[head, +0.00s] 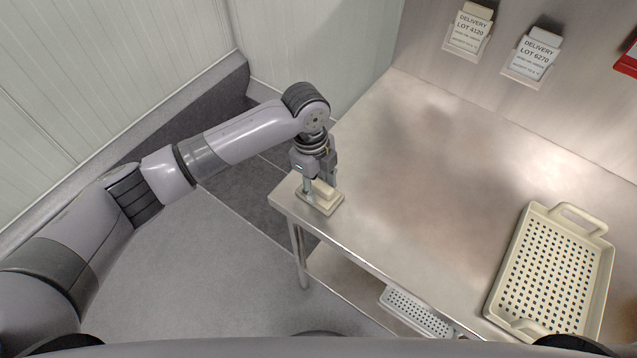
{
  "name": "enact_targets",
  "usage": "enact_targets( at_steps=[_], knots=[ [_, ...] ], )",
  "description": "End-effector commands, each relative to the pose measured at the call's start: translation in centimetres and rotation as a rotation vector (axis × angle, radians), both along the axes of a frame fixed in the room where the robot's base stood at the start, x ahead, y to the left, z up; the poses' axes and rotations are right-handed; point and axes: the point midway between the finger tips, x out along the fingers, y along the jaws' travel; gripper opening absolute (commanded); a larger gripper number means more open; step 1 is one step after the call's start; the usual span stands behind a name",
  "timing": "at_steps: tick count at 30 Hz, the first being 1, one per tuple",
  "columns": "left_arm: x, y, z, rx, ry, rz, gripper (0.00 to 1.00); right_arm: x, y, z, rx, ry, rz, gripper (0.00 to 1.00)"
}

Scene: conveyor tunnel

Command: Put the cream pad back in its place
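A small cream pad (325,190), a raised block on a flat cream plate, is at the left corner of the steel table. My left gripper (319,181) points down over it, with one finger on each side of the raised block. The fingers look very close to the block, but I cannot tell whether they press on it or stand apart from it. Whether the plate touches the table is also unclear. My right gripper is not in view.
The steel table (420,180) is largely clear in the middle. A perforated cream tray (530,213) with handles sits at right. Another perforated tray (420,313) is on the lower shelf. Two delivery cards, lot 4120 (468,33) and lot 6270 (531,57), are in wall holders.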

Motion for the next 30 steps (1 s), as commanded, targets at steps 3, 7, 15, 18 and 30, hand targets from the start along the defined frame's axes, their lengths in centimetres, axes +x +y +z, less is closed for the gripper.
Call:
enact_targets(
  at_steps=[3,7,15,18,30],
  knots=[
    [0.0,0.0,0.2,-0.001,-0.001,0.000,0.39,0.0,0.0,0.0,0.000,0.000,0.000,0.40],
    [0.2,0.1,1.3,-0.001,-0.003,-0.001,0.39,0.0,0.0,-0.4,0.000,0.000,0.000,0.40],
    [0.6,0.6,6.9,-0.003,-0.006,0.000,0.39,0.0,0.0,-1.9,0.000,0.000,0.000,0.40],
    [0.7,0.8,8.9,0.000,-0.004,-0.001,0.39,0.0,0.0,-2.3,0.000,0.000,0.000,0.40],
    [0.8,1.1,12.2,-0.001,0.001,0.000,0.39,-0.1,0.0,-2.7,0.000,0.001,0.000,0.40]
  ],
)
